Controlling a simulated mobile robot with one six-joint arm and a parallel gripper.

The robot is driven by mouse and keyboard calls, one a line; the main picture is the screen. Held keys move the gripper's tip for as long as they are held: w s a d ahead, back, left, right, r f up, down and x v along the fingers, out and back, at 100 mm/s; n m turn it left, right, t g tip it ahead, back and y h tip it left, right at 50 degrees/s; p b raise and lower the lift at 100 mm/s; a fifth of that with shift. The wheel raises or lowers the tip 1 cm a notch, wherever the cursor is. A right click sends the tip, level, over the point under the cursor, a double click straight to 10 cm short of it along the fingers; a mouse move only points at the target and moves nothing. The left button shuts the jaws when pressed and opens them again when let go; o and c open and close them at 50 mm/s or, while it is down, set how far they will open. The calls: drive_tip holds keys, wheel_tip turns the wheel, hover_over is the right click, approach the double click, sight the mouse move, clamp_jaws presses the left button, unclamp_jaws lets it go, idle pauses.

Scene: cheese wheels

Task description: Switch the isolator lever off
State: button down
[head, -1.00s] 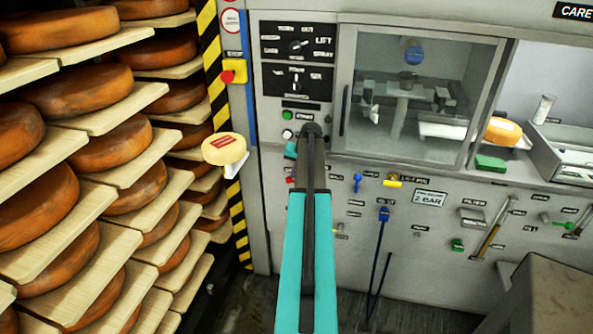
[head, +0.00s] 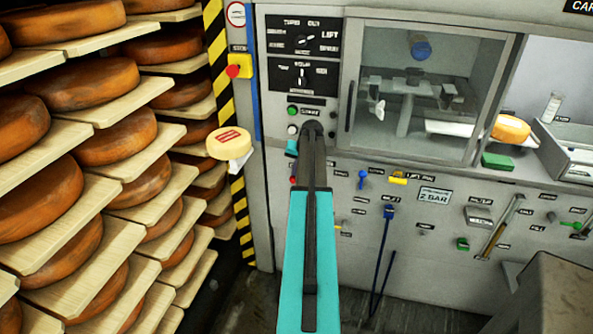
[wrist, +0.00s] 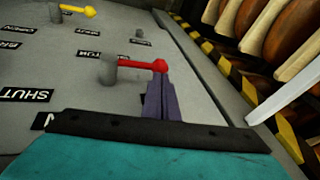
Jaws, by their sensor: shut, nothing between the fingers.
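A red lever (wrist: 138,64) on a grey round pivot shows in the wrist view, lying across the picture with its ball end to the right. I take it for the isolator lever, but its label is not readable. In the head view only a small red bit (head: 293,180) shows beside my arm. My gripper (wrist: 161,78) is shut and empty. Its fingertips are at the lever's ball end; I cannot tell whether they touch it. In the head view my arm hides most of this spot.
A yellow lever (wrist: 78,10) and a small grey knob (wrist: 139,36) sit on the same panel. Shelves of cheese wheels (head: 110,140) stand to the left, beyond a striped post (head: 217,80). A red stop button (head: 233,71) and a blue-handled lever (head: 388,212) flank my arm.

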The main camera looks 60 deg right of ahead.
drive_tip(key=w+p+v, duration=0.2)
drive_tip(key=p+v, duration=0.2)
drive_tip(key=v, duration=0.5)
drive_tip(key=shift+a+r, duration=0.35)
drive_tip(key=shift+a, duration=0.05)
